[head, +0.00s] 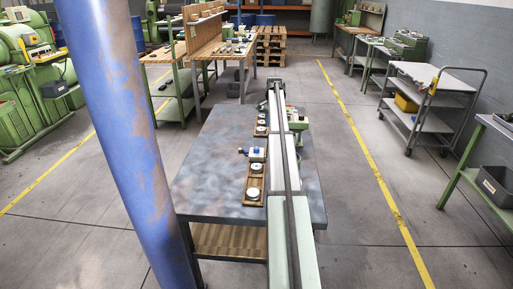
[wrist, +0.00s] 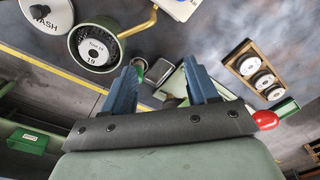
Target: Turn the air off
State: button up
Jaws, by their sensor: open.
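My gripper (wrist: 161,70) is open in the wrist view, with its two blue fingers apart and nothing held between them. A small green round part and a dark part (wrist: 172,88) show beyond the gap; I cannot tell if either touches a finger. At the upper left is a round green housing (wrist: 76,38) with a white label disc and a brass lever or pipe. A white disc lettered WASH (wrist: 45,12) is beside it. No control clearly marked as air is readable. In the head view my arm hides part of the bench and the gripper cannot be made out.
The dark bench (head: 211,165) carries a blue-and-white unit (head: 252,153) and a wooden tray (head: 248,185) with white discs. A similar tray (wrist: 233,58) and a red knob (wrist: 265,119) show in the wrist view. A grey cart (head: 430,78) stands right; floor around the bench is clear.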

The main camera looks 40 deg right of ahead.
jog(key=m, duration=0.2)
send_over(257, 148)
jog(key=w+g, duration=0.1)
jog(key=shift+y, duration=0.3)
jog(key=f, duration=1.3)
jog(key=shift+s, duration=0.25)
jog(key=c, duration=1.1)
